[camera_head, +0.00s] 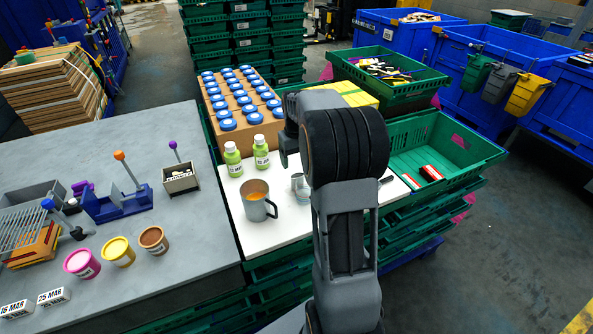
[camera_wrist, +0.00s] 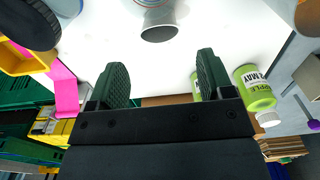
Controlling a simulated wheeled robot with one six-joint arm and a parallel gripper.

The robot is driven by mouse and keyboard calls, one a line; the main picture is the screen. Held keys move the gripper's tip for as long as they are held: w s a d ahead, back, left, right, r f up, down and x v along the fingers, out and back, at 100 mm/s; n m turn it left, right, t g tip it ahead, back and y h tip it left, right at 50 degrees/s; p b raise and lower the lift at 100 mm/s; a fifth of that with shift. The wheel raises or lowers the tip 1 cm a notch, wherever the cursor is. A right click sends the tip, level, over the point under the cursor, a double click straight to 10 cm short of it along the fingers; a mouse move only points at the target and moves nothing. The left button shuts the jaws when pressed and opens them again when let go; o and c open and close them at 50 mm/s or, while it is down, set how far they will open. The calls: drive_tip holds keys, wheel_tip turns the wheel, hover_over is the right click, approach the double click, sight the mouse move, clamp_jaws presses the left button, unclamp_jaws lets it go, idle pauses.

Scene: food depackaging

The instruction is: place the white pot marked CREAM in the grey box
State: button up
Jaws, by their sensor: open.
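I cannot make out a white pot marked CREAM in either view. A grey box (camera_head: 42,190) stands at the left of the grey table, partly behind a wire rack. My gripper (camera_wrist: 162,78) is open, with nothing between its fingers; it is over the white board in the wrist view. A small grey metal cup (camera_wrist: 160,28) is just beyond the fingertips there.
Pink (camera_head: 82,263), yellow (camera_head: 118,251) and brown (camera_head: 153,240) pots stand on the grey table. Two green bottles (camera_head: 233,160) and a mug (camera_head: 257,201) of orange liquid stand on the white board (camera_head: 236,231). A green crate (camera_head: 425,150) is at the right.

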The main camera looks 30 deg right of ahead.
drive_tip(key=s+a+r+t, duration=0.1)
drive_tip(key=s+a+r, duration=0.6)
drive_tip(key=a, duration=0.2)
drive_tip(key=shift+a+r+n+t, duration=0.25)
drive_tip(key=shift+a+n+t, duration=0.15)
drive_tip(key=shift+o, duration=0.2)
drive_tip(key=s+a+f+t, duration=0.2)
drive_tip(key=s+a, duration=0.5)
drive_tip(key=s, duration=0.3)
drive_tip(key=shift+s+f+n, duration=0.2)
drive_tip(key=shift+f+n, duration=0.15)
drive_tip(key=shift+n, duration=0.05)
drive_tip(key=shift+o, duration=0.2)
drive_tip(key=shift+s+a+f, duration=0.1)
drive_tip(key=shift+s+a, duration=0.05)
drive_tip(key=shift+s, duration=0.15)
drive_tip(key=m+g+p, duration=0.2)
drive_tip(key=p, duration=0.4)
approach(298, 175)
drive_tip(key=f, duration=0.3)
drive_tip(key=w+f, duration=0.1)
drive_tip(key=f, duration=0.2)
drive_tip(key=shift+w+p, duration=0.2)
drive_tip(key=shift+p, duration=0.15)
drive_tip(key=shift+w+f+p, duration=0.2)
drive_tip(key=shift+f+p, duration=0.7)
drive_tip(key=shift+f, duration=1.85)
